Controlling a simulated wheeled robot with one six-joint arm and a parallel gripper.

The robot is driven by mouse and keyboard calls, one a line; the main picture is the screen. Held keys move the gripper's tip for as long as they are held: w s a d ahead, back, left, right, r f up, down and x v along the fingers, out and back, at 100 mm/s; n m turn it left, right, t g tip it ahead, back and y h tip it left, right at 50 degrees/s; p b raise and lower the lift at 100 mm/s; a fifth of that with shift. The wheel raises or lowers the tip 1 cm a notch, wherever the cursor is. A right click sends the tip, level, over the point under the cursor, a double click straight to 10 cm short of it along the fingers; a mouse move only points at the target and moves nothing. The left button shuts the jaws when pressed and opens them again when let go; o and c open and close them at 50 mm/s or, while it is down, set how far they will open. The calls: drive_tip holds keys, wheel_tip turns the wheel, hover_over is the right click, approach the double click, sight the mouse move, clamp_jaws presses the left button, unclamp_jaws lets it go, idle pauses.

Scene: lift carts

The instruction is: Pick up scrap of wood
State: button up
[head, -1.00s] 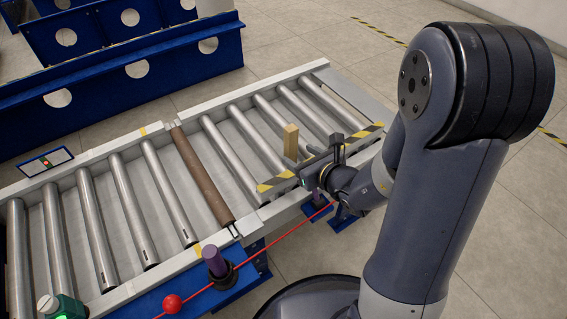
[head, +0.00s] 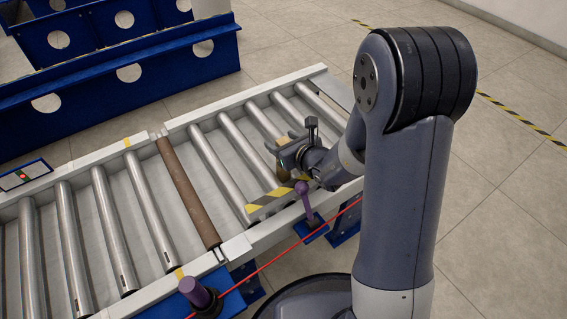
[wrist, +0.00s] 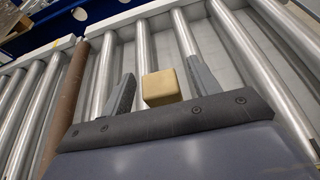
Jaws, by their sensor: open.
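The scrap of wood (wrist: 161,87) is a small tan block standing among the metal rollers of the conveyor. In the wrist view it shows between the two open fingers of my gripper (wrist: 160,84), with a gap to the finger on each side. In the head view the wood (head: 283,146) is partly hidden behind my gripper (head: 292,150), which is low over the conveyor's right part. The wood's lower end is hidden. I cannot tell whether a finger touches it.
A brown roller (head: 188,192) lies among the steel rollers. A yellow-black striped bar (head: 268,203) and a purple-knobbed lever (head: 303,203) are close to my gripper. A red cord (head: 285,247) runs along the front. Blue frames (head: 200,75) stand behind; open floor lies to the right.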

drive_tip(key=shift+x, duration=0.85)
drive_tip(key=shift+r, duration=0.1)
drive_tip(key=shift+c, duration=0.4)
clamp_jaws()
